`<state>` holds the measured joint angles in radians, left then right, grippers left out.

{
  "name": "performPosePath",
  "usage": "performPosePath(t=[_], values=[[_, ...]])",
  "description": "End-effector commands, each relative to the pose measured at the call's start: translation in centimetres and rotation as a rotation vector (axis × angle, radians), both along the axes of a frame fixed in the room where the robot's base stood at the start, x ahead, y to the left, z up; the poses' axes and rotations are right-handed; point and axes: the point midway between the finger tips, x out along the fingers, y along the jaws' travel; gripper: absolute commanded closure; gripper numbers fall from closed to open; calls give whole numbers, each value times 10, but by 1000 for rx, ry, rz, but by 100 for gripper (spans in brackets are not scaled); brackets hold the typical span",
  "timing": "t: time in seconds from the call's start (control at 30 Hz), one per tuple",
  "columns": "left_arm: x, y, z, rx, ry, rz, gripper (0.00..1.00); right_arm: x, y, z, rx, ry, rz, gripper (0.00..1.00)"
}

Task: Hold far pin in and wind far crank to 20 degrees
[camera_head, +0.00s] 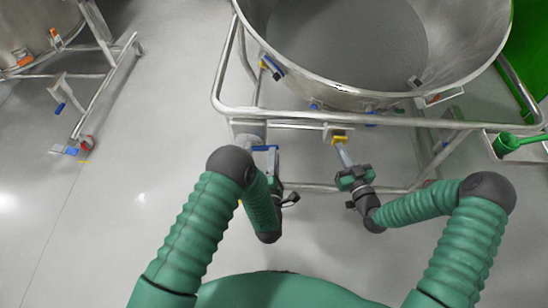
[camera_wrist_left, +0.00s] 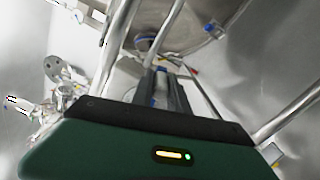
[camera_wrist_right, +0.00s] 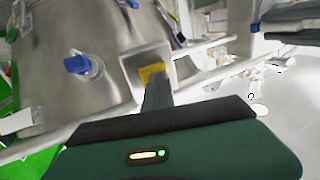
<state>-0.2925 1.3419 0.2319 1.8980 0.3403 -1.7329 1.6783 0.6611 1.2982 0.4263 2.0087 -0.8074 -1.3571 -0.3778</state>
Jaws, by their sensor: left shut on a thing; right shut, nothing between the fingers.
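A yellow pin (camera_head: 340,139) sits in a bracket on the frame of the steel vessel. It also shows in the right wrist view (camera_wrist_right: 152,72). My right gripper (camera_head: 341,148) is shut and empty, its fingertips at the yellow pin and seeming to touch it. A blue crank handle (camera_head: 264,148) is on the same frame, left of the pin. My left gripper (camera_head: 271,158) is shut on the blue handle, which shows in part between the fingers in the left wrist view (camera_wrist_left: 160,70). The crank's angle cannot be read.
The large steel vessel (camera_head: 350,50) rests in a tubular frame (camera_head: 340,119) whose rails run close to both grippers. A second vessel (camera_head: 35,25) on a wheeled frame stands at far left. A green thing (camera_head: 508,143) lies at right. Floor between the frames is clear.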

Motion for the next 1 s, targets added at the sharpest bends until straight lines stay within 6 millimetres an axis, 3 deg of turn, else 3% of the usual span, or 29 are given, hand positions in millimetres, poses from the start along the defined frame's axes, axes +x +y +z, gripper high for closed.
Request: performPosePath(t=[0.33,1.0], values=[[2,2,3,1,-8,4,100,-4,-1,-1,-2,5,-2,100],[2,3,3,2,-9,6,100,-68,0,-1,-1,3,-1,100]])
